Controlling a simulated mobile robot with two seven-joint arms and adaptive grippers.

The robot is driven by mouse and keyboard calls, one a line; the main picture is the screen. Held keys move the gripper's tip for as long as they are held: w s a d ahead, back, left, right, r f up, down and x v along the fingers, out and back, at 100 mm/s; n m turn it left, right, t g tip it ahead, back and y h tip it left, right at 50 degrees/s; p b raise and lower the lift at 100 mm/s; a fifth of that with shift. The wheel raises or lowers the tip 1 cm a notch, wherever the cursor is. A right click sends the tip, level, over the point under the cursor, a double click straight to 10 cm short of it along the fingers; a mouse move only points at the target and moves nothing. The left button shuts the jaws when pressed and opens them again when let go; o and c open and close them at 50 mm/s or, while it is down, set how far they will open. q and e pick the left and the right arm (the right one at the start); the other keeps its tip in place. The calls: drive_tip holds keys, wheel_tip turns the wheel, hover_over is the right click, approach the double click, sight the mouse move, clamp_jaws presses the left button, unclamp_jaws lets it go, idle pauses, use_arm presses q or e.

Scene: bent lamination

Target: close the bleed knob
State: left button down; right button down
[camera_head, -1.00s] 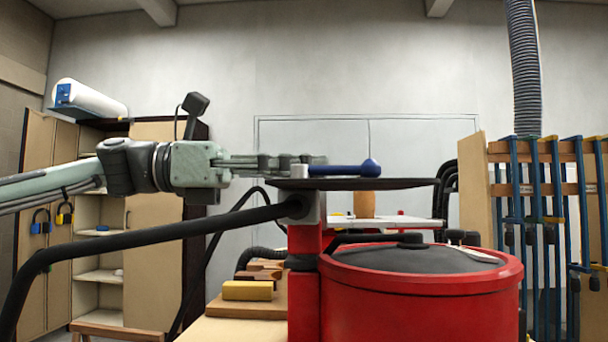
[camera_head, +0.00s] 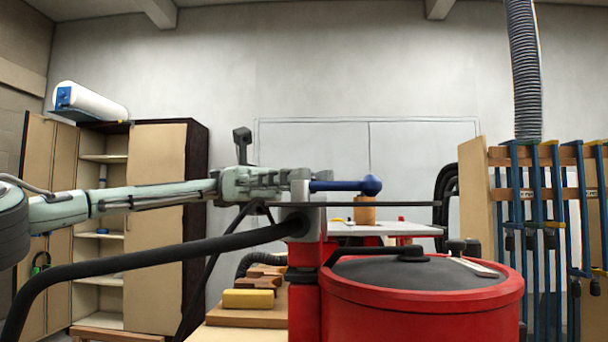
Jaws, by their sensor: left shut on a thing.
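My left gripper (camera_head: 292,178) reaches in from the left at the top of the red post. It is shut at the left end of a blue lever (camera_head: 345,185) with a ball end, beside an upright grey fitting (camera_head: 300,193). The fingers partly hide the grip, so the exact part held is unclear. The blue lever lies level, pointing right, just above a thin dark plate seen edge-on. Black knobs (camera_head: 456,248) show at the back rim of the red drum (camera_head: 420,310). No label shows which part is the bleed knob. My right gripper is not in view.
A black bar (camera_head: 150,258) runs from the lower left to the red post (camera_head: 304,300). Yellow and wooden blocks (camera_head: 248,299) lie left of the post. Blue clamps (camera_head: 535,200) hang at right.

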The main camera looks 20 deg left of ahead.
use_arm(q)
drive_tip(key=shift+f+m+g+y, duration=0.1)
drive_tip(key=shift+m+g+y, duration=0.95)
drive_tip(key=shift+g, duration=0.35)
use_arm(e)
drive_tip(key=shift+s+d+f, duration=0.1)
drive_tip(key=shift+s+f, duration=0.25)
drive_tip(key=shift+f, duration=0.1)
use_arm(q)
drive_tip(key=shift+g, duration=0.3)
drive_tip(key=c, duration=1.6)
unclamp_jaws()
drive_tip(key=shift+o, duration=0.8)
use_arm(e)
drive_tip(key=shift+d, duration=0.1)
